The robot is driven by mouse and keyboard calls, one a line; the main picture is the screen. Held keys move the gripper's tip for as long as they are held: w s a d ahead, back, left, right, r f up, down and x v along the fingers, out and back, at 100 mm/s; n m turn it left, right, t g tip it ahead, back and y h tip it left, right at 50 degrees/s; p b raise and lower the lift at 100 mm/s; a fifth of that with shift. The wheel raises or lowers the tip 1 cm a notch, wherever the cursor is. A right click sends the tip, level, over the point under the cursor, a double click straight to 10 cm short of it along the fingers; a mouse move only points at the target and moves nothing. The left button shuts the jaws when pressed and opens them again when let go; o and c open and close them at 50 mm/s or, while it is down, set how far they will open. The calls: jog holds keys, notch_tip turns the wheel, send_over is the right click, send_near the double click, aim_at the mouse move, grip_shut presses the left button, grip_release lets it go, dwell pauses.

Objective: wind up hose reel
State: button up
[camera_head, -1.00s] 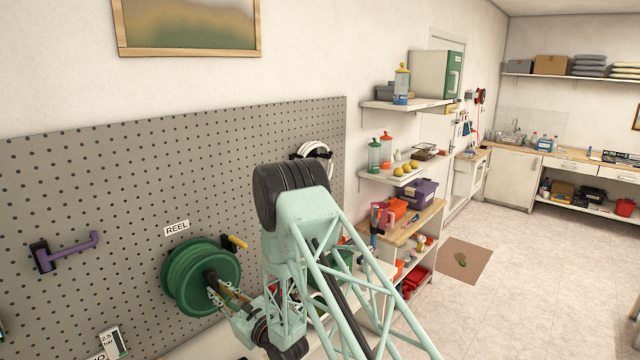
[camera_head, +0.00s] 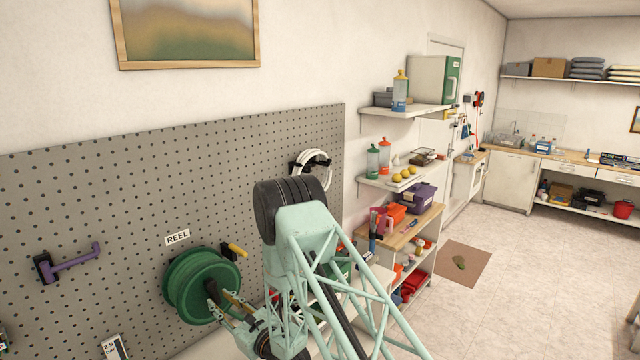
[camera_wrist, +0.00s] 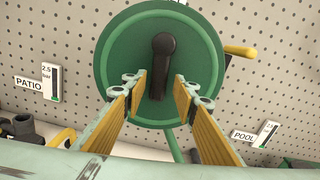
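The green hose reel (camera_head: 178,283) is mounted on the pegboard under a "REEL" label. In the wrist view its round green face (camera_wrist: 120,50) fills the upper middle. A black crank handle (camera_wrist: 161,62) sits on that face and points downward. My gripper (camera_wrist: 161,88) is open in front of the reel, with its yellow-padded fingers on either side of the handle's lower part. Gaps seem to show between the pads and the handle.
A yellow lever (camera_head: 236,250) sticks out at the reel's upper right, also seen in the wrist view (camera_wrist: 240,51). A purple hook (camera_head: 72,262) is to the left. "PATIO" (camera_wrist: 29,82) and "POOL" (camera_wrist: 242,136) labels with gauges flank the reel. A shelf unit (camera_head: 412,232) stands to the right.

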jog(key=shift+a, duration=0.1)
jog(key=shift+s, duration=0.1)
jog(key=shift+s+d+r+b, duration=0.15)
jog(key=shift+s+d+b, duration=0.25)
jog(key=shift+d, duration=0.05)
dwell(0.3)
jog(key=shift+f+n+b, duration=0.2)
jog(key=shift+n+b, duration=0.3)
jog(key=shift+b, duration=0.3)
jog(key=n+b, duration=0.6)
jog(key=b, duration=0.2)
jog(key=shift+n, duration=0.4)
jog(key=n+b, duration=0.5)
jog(key=b, duration=0.2)
jog(key=n+b, duration=0.4)
jog(key=b, duration=0.1)
jog(key=shift+b, duration=0.3)
jog(key=shift+r+n, duration=0.1)
jog(key=shift+n, duration=0.4)
